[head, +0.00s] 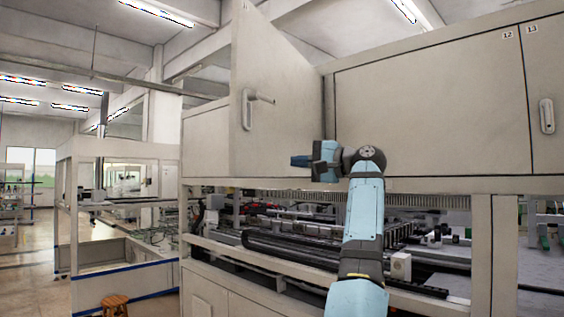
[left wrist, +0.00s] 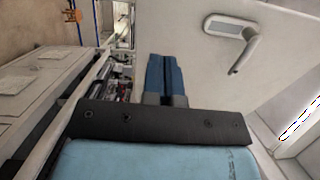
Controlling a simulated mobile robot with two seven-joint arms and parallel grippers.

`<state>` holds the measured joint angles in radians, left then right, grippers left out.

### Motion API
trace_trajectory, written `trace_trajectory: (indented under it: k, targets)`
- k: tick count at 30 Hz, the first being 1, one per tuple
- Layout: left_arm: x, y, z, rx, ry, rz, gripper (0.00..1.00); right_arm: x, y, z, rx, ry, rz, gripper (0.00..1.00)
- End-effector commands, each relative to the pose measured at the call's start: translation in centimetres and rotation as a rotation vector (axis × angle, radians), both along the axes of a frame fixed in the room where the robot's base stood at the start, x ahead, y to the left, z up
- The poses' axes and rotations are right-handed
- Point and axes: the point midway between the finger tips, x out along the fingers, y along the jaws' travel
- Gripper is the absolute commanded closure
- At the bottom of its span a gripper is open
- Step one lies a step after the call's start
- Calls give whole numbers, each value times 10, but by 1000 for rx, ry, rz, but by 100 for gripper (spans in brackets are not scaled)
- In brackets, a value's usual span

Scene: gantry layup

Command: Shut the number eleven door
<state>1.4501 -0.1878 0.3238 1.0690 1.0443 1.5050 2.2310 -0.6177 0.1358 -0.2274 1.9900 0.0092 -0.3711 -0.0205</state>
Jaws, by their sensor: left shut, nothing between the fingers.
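The open cabinet door (head: 285,125) is a pale panel swung out from the upper cabinet, hinged on its right beside the door marked 12. Its face with the lever handle (head: 258,97) is toward me; a small label at its top is too small to read. My left gripper (head: 300,161) is shut and empty, in front of the door's lower part, fingers pointing left toward it. In the left wrist view, the closed blue fingers (left wrist: 165,75) are near the door panel (left wrist: 195,55), with its handle (left wrist: 235,35) up to the right. Contact cannot be told. My right gripper is not in view.
Shut doors marked 12 (head: 430,110) and 13 (head: 548,90) are to the right. Below the cabinet is an open bay with black rails (head: 300,250). A wooden stool (head: 115,304) stands at lower left. Open floor (head: 35,270) lies at far left.

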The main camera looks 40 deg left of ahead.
Motion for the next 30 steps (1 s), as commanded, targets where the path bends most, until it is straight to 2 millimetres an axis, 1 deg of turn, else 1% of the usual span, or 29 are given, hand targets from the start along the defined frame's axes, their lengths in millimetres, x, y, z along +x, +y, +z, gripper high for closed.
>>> trace_trajectory:
  k: [1,4,8,11,15,21,27,30]
  targets:
    - [-2,0,5,-16,-30,-2,100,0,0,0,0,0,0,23]
    - [-4,2,8,-29,-55,-2,100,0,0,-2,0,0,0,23]
    - [-8,16,7,-29,-56,0,100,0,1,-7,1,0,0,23]
    - [-12,35,6,-28,-56,1,100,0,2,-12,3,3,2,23]
    - [-19,65,6,-26,-54,2,100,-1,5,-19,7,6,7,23]
    - [-29,104,7,-26,-54,1,100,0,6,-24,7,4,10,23]
    - [-34,128,8,-26,-52,0,100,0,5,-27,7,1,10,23]
    - [-35,133,8,-26,-51,-1,100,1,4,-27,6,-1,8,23]
